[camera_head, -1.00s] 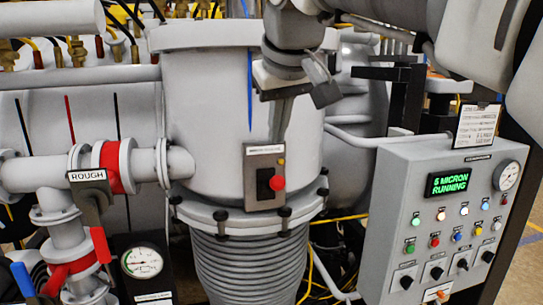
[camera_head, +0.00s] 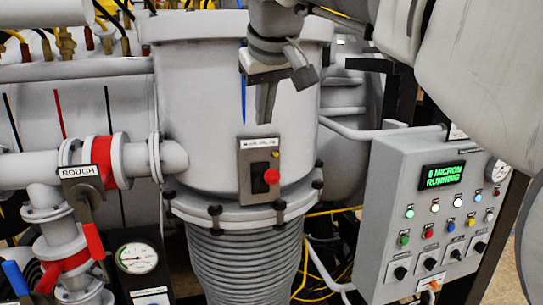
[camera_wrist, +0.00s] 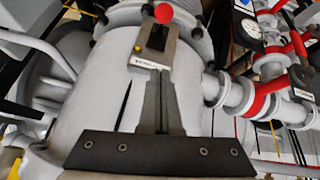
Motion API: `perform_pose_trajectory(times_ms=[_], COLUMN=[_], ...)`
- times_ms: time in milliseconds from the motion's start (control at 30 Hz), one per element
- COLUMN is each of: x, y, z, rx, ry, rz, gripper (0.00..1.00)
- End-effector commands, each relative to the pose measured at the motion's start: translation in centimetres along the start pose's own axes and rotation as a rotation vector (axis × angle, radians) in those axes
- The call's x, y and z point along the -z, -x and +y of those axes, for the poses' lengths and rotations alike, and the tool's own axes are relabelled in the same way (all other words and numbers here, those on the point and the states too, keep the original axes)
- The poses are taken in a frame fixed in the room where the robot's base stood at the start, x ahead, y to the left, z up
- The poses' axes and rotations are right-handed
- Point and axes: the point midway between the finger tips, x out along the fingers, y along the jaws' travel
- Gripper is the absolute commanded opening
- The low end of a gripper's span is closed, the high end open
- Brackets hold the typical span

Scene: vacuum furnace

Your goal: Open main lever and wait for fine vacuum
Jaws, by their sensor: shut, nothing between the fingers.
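The main valve plate (camera_head: 246,190) is a grey box on the front of the large grey cylinder. It carries a black lever (camera_head: 261,180) with a red knob (camera_head: 271,176). The plate also shows in the wrist view (camera_wrist: 171,46), upside down, with its red knob (camera_wrist: 163,13) at the top edge. My gripper (camera_head: 267,118) is shut and empty, pointing down in front of the cylinder, above the plate and apart from the lever. In the wrist view its fingers (camera_wrist: 161,75) are together, pointing at the plate. The control box display (camera_head: 442,176) reads "5 MICRON RUNNING".
The control box (camera_head: 385,190) with lights and switches stands at right. At left are a pipe with a red-banded joint, the "ROUGH" valve (camera_head: 80,172), a red handle (camera_head: 94,241), a blue handle (camera_head: 15,280) and a round gauge (camera_head: 137,257). Ribbed bellows (camera_head: 245,265) hang below the cylinder.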

Motion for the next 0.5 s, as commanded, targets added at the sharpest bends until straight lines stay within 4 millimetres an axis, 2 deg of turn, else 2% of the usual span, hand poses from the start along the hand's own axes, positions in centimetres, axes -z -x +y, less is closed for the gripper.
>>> perform_pose_trajectory(times_ms=[33,300,500], x=[-0.1,-0.1,-2.3], y=[-1.2,-7.2,-7.6], z=[0.0,0.0,0.0], rx=[0.001,0.001,-0.001], ry=[0.0,0.0,0.0], rz=[-0.005,-0.005,0.0], gripper=[0.0,0.0,0.0])
